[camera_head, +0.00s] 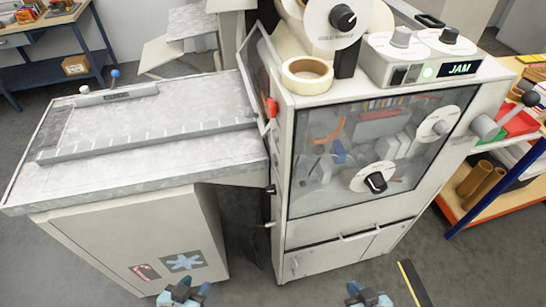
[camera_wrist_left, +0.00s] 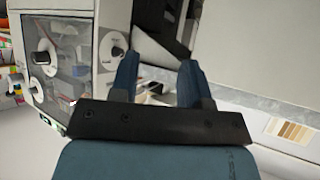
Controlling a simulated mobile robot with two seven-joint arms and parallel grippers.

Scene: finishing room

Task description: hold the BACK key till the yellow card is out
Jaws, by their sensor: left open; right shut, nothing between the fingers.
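The machine (camera_head: 345,240) stands in the middle of the head view with its clear window (camera_head: 350,140) closed. Its control panel (camera_head: 470,72) on top has a display (camera_head: 460,69) reading JAM, a lit green button (camera_head: 428,71) and dark keys (camera_head: 405,75). I cannot read which key is BACK. I cannot make out a yellow card. My left gripper (camera_head: 183,290) is open and empty, low in front of the machine's left side; it also shows in the left wrist view (camera_wrist_left: 160,75). My right gripper (camera_head: 368,293) is shut and empty, low before the machine's front.
A grey feed table (camera_head: 150,150) adjoins the machine on the left. A shelf (camera_head: 500,180) with tubes is at the right, a blue bench (camera_head: 50,60) at the far left.

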